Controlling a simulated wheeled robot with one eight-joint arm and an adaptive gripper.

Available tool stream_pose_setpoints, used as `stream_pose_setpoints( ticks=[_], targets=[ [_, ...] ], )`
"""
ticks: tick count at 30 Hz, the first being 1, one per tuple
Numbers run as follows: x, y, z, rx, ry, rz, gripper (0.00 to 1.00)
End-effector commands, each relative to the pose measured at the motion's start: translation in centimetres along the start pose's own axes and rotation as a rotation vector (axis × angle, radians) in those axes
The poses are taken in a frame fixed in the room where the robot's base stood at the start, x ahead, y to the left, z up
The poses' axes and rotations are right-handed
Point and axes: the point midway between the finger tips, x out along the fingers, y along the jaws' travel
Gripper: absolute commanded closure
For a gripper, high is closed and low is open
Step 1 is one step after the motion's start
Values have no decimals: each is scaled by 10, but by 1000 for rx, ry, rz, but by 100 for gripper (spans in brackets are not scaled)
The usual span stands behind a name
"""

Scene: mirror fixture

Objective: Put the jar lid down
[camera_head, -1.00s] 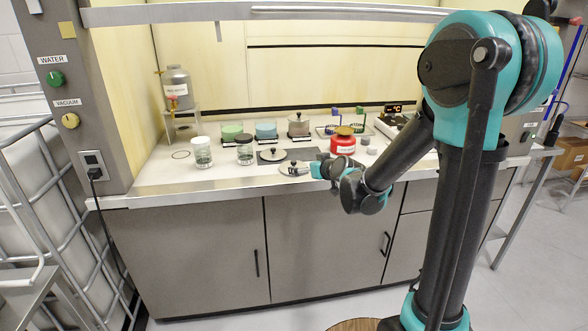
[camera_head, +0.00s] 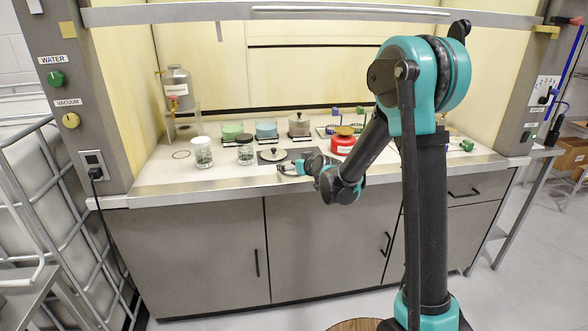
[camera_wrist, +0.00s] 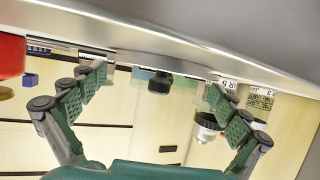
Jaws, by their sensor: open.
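A pale round jar lid (camera_head: 272,155) with a dark knob lies on a dark mat on the bench in the head view. My gripper (camera_head: 284,168) is just in front of it, low over the bench's front part. In the wrist view the picture is upside down and my gripper (camera_wrist: 155,92) is open, its green finger pads wide apart. A dark knob (camera_wrist: 159,83) shows in the gap between the pads, touching neither. I cannot tell how far beyond the fingertips it is. Whatever lies directly under my gripper is hidden in the head view.
A jar of pale contents (camera_head: 203,155) and a dark-lidded jar (camera_head: 245,154) stand left of the mat. A red jar (camera_head: 342,145) stands close right of my gripper. Several containers, including a green one (camera_head: 232,131), line the back. The bench's front left is clear.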

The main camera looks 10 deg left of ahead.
Motion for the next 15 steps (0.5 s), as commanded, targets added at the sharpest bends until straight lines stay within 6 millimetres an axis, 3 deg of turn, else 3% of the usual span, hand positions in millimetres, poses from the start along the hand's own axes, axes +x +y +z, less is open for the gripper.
stream_pose_setpoints(
  ticks=[8,15],
  targets=[
    [2,0,0,0,0,0,1],
    [2,0,0,0,-1,0,31]
  ],
)
